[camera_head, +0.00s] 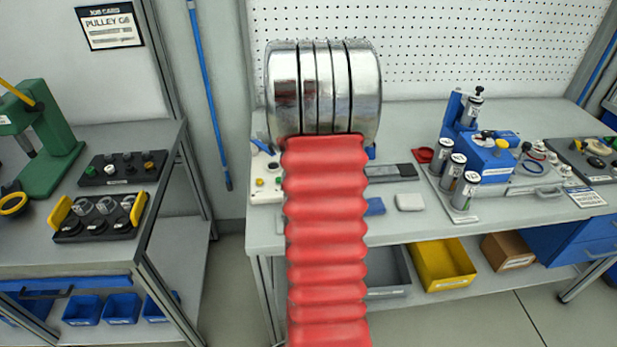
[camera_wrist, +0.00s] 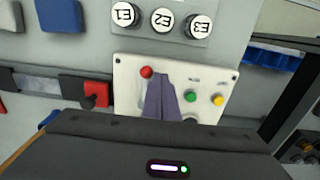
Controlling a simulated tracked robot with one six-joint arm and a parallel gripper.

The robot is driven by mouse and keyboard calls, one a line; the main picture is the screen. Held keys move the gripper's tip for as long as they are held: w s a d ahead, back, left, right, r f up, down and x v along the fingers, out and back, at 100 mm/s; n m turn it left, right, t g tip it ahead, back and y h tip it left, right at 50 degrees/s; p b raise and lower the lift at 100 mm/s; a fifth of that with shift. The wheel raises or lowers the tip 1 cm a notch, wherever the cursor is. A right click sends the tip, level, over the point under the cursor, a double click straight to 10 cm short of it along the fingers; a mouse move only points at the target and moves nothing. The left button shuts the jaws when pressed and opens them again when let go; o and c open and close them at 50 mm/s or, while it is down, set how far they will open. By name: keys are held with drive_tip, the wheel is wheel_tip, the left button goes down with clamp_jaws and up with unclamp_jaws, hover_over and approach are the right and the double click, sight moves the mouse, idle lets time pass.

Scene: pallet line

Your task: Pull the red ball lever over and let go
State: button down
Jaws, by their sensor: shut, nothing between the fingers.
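The red ball lever (camera_wrist: 147,72) shows in the wrist view near the upper left of a white control panel (camera_wrist: 125,70). Its ball is in sight, and its stem is hardly visible. My gripper (camera_wrist: 161,77) is shut and empty, its grey-purple fingers pointing at the panel. The fingertips are just right of the red ball. I cannot tell whether they touch it. In the head view, only the left part of the panel (camera_head: 263,190) shows on the bench. My arm hides the lever and the gripper there.
A green button (camera_wrist: 190,97) and a yellow button (camera_wrist: 218,101) sit right of the fingers. Marked round pieces (camera_wrist: 162,20) stand beyond the panel. A red-and-black block (camera_wrist: 93,92) is to its left. In the head view, canisters (camera_head: 465,190) stand on the right bench.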

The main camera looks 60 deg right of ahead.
drive_tip(key=shift+f, duration=0.15)
drive_tip(key=shift+f, duration=1.1)
drive_tip(key=shift+f, duration=0.2)
drive_tip(key=shift+f, duration=0.1)
